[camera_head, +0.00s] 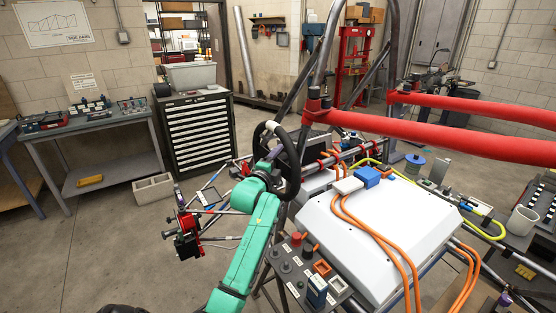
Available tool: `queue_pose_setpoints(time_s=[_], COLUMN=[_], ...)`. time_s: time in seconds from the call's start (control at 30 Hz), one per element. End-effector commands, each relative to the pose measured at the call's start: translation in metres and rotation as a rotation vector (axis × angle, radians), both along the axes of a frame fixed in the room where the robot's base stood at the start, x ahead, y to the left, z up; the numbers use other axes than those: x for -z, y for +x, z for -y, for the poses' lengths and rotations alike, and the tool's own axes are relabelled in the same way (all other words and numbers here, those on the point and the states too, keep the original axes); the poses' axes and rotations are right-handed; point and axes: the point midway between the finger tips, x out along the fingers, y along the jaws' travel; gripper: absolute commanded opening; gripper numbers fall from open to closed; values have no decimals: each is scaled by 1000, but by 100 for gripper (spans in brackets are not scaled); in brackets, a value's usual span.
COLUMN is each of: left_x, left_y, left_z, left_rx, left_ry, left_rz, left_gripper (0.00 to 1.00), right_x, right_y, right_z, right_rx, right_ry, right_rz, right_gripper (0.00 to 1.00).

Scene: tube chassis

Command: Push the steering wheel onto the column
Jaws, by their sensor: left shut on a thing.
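The black steering wheel (293,170) stands upright near the middle of the head view, at the left end of the tube chassis. My green left arm rises from the bottom, and my left gripper (264,166) is at the wheel's left side, shut on it. The wrist and wheel hide most of the fingers. The steering column is hidden behind the wheel, so I cannot tell whether the wheel touches it or is apart. My right gripper is not in view.
Red padded bars (430,136) cross at right above a white box (380,235) with orange cables. A switch panel (305,270) sits close right of my arm. Red and black chassis parts (187,235) stick out left.

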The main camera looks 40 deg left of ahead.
Motion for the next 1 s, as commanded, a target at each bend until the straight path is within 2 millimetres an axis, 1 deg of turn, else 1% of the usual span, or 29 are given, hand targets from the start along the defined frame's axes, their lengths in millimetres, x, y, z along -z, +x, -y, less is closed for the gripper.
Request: queue_pose_setpoints(time_s=[0.03,0.2,0.57,1.0], left_x=[-8,-17,-18,-18], left_y=[0,0,-1,-32], left_z=[0,0,-1,-10], left_rx=[0,0,-1,-1], left_ry=[4,6,5,7], left_rz=[6,6,8,7], left_gripper=[0,0,0,0], right_x=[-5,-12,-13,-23], right_y=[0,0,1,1], right_z=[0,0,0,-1], right_rx=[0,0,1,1], right_ry=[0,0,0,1], right_rz=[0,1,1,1], right_gripper=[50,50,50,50])
